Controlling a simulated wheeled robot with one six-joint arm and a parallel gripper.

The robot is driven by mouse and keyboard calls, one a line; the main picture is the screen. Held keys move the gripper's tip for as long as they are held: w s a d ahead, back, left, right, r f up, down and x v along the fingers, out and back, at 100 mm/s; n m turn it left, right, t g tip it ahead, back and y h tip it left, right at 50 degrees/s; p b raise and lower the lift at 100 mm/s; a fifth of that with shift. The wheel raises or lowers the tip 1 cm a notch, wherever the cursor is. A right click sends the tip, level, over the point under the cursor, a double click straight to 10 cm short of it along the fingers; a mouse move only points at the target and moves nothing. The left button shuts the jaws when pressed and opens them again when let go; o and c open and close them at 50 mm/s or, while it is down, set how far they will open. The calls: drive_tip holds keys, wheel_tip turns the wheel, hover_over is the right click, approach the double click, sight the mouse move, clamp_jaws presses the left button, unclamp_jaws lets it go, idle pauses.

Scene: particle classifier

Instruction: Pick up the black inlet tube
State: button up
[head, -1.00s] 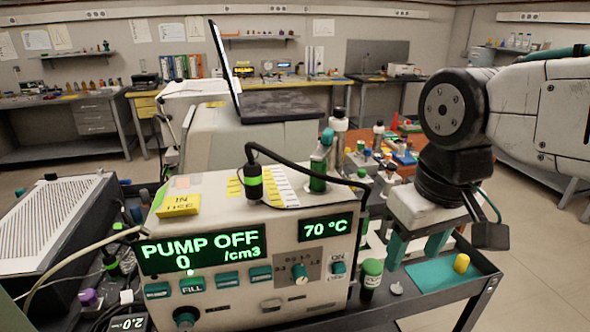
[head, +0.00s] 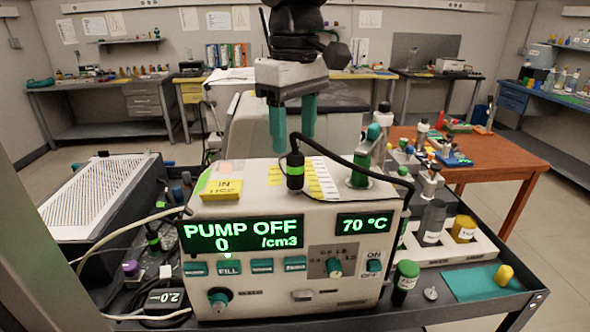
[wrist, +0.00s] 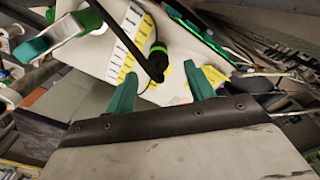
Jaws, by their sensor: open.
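The black inlet tube (head: 295,171) stands upright on top of the white counter machine (head: 300,202), with a green band round it and a black hose running from its top to the right. It also shows in the wrist view (wrist: 157,62), beyond my fingers and roughly between them. My gripper (head: 294,128) is open and empty, pointing down with teal fingers above the machine's top. In the head view the tube's top is just below the fingertips, between them. In the wrist view the fingers (wrist: 163,88) do not touch the tube.
A yellow label block (head: 220,187) lies to the left. A green-capped vial (head: 404,282) and a yellow cap (head: 503,275) are on the cart at right.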

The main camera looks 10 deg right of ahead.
sight(295, 154)
wheel_tip(295, 154, down, 5)
drive_tip(key=shift+w+d+r, duration=0.1)
drive_tip(key=shift+w, duration=0.05)
drive_tip(key=c, duration=1.1)
drive_tip(key=shift+o, duration=0.2)
drive_tip(key=shift+r, duration=0.15)
drive_tip(key=shift+r, duration=0.35)
drive_tip(key=r, duration=0.2)
drive_tip(key=shift+s+d+r, duration=0.25)
drive_tip(key=shift+s+r, duration=0.1)
drive_tip(key=s+d+r, duration=0.1)
drive_tip(key=s+d, duration=0.7)
drive_tip(key=s, duration=0.4)
drive_tip(key=shift+s+d+r, duration=0.15)
drive_tip(key=shift+s+d, duration=0.05)
drive_tip(key=shift+d, duration=0.2)
